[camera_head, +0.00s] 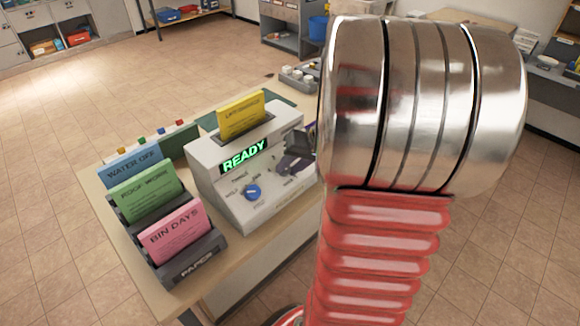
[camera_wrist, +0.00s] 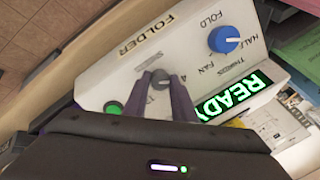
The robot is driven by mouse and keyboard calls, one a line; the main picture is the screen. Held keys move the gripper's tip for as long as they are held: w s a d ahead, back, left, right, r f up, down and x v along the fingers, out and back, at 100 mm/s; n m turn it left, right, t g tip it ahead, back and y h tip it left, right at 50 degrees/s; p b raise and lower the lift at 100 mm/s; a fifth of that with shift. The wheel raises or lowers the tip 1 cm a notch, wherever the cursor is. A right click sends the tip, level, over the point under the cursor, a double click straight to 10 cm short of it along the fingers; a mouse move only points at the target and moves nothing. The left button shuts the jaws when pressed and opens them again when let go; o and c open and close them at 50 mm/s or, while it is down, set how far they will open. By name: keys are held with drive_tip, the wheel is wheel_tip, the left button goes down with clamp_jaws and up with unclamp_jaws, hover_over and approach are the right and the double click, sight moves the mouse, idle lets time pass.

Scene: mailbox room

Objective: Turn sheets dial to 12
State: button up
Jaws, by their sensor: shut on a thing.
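The folder machine (camera_head: 225,165) is a white box with a sloped front on the table, its screen lit green with READY. In the wrist view my gripper (camera_wrist: 160,82) is shut on a small grey knob, the sheets dial (camera_wrist: 160,75), on the white panel (camera_wrist: 125,80). The fingers hide most of the dial and its numbers, so its setting cannot be read. In the head view my gripper (camera_head: 297,150) is at the machine's right side, and the dial is hidden there. The blue fold dial (camera_wrist: 223,39) also shows in the head view (camera_head: 253,192). A green button (camera_wrist: 113,107) is beside my gripper.
A yellow sheet (camera_head: 240,115) stands in the machine's top. A black paper rack (camera_head: 190,267) with blue, green and pink sheets stands at left. A grey tray (camera_head: 300,78) with white items lies behind. My arm covers the right side of the head view.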

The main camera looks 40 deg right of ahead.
drive_tip(key=c, duration=0.3)
drive_tip(key=shift+m, duration=0.4)
drive_tip(key=m, duration=0.5)
drive_tip(key=shift+s+t, duration=0.1)
drive_tip(key=shift+t, duration=0.2)
drive_tip(key=m, duration=0.6)
drive_tip(key=shift+f+t, duration=0.1)
drive_tip(key=shift+t, duration=0.2)
drive_tip(key=m, duration=0.6)
drive_tip(key=shift+a+h, duration=0.1)
drive_tip(key=shift+h, duration=0.3)
drive_tip(key=m, duration=0.6)
drive_tip(key=shift+m+h, duration=0.3)
